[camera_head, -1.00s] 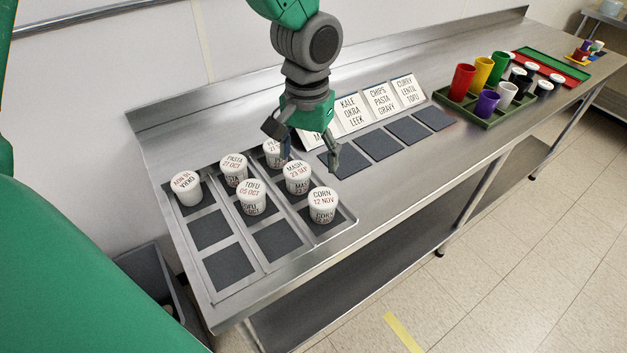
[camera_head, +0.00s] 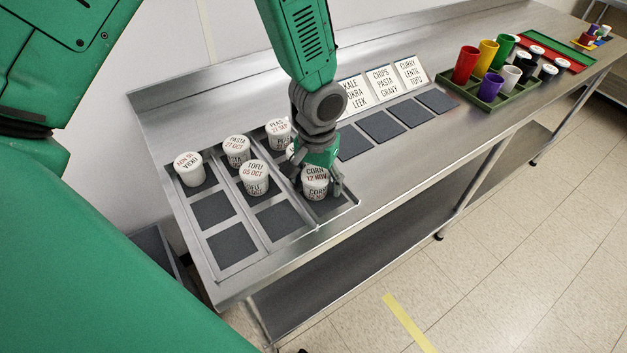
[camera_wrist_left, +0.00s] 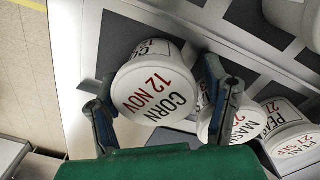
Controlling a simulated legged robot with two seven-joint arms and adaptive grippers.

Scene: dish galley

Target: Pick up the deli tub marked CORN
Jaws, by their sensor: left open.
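The CORN tub (camera_head: 314,184) is white with a lid marked CORN 12 NOV. It stands in the right column of the metal rack, at its right side. My left gripper (camera_head: 318,180) is over it from above and behind, with its fingers around it. In the left wrist view the CORN lid (camera_wrist_left: 152,92) lies between the two open fingers (camera_wrist_left: 160,105), close to the left one. The right finger is beside the MASH tub (camera_wrist_left: 222,118). Whether either finger touches the CORN tub I cannot tell. My right gripper is not in view.
The TOFU tub (camera_head: 255,176), PASTA tub (camera_head: 236,149), OKRA tub (camera_head: 188,168) and a peas or peach tub (camera_head: 278,133) stand close by in the rack. Label cards (camera_head: 382,85) and dark mats lie to the right. A green tray (camera_head: 490,98) holds coloured cups.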

